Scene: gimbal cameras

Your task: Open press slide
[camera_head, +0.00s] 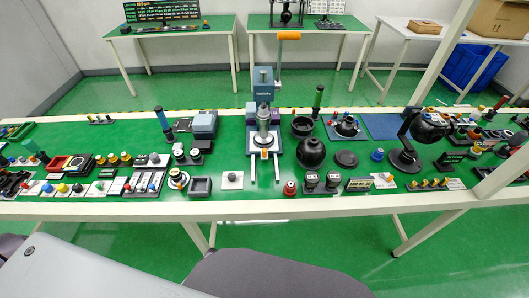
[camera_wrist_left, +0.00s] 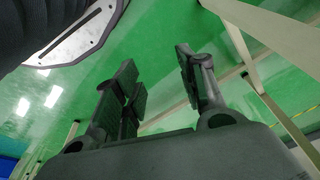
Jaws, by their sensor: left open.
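The press (camera_head: 264,115) stands upright at the middle of the green workbench (camera_head: 225,165). It has a blue-grey head, a metal ram over its base, and a lever with an orange grip (camera_head: 289,36) raised at upper right. A small orange-marked part (camera_head: 264,154) sits at the front of its base, between two pale rails reaching toward me. I cannot tell for sure which part is the slide. My left gripper (camera_wrist_left: 158,85) is open and empty in the left wrist view, with green floor and table legs behind it. It is not in the head view. My right gripper is not in view.
Many small items crowd the bench. Left of the press are a grey box (camera_head: 204,124) and a dark square tray (camera_head: 201,187). The bench's pale front edge (camera_head: 150,208) lies nearest me.

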